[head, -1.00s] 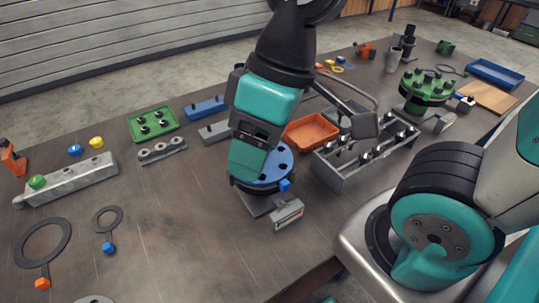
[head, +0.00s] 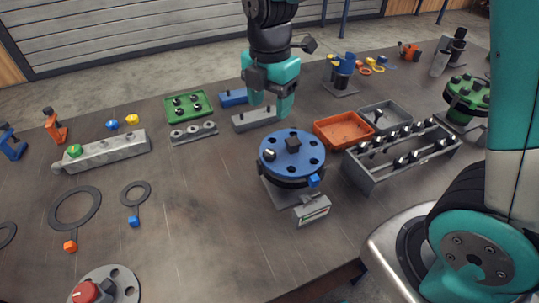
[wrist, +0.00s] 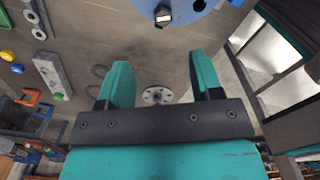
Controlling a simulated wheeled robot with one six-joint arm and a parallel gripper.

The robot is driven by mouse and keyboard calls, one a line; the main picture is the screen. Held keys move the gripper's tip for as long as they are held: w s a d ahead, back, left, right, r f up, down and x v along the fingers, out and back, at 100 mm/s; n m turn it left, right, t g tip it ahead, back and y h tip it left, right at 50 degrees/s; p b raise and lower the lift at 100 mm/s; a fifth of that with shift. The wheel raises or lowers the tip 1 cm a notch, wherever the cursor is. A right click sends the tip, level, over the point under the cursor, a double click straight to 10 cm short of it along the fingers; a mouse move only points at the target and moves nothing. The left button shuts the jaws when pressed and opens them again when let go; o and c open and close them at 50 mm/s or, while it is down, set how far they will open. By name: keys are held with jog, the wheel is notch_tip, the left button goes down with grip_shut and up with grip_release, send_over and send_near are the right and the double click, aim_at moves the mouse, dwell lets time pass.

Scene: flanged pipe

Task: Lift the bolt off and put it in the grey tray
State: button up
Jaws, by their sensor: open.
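A blue flange (head: 290,168) on a dark round body stands mid-table in the head view. My gripper (head: 271,100) is behind the flange in the picture, apart from the bolt. In the wrist view the jaws (wrist: 160,85) are apart and empty. The flange edge (wrist: 190,10) shows at the top there, with a dark, silver-faced piece by it.
An orange tray (head: 344,130) lies beside the grey tray. A grey rack (head: 398,165) with several bolts stands in front of both. A green tray (head: 187,108) and a grey block (head: 255,118) are at the back.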

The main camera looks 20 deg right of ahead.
jog(key=p, duration=0.1)
send_over(269, 152)
jog(key=f, duration=0.7)
jog(key=shift+w+d+f, duration=0.2)
jog(key=shift+w+d, duration=0.05)
jog(key=f, duration=0.2)
jog(key=f+p, duration=0.2)
jog(key=f, duration=0.1)
jog(key=shift+s+a+f, duration=0.2)
jog(key=shift+s+f, duration=0.1)
jog(key=shift+c, duration=0.2)
jog(key=c, duration=1)
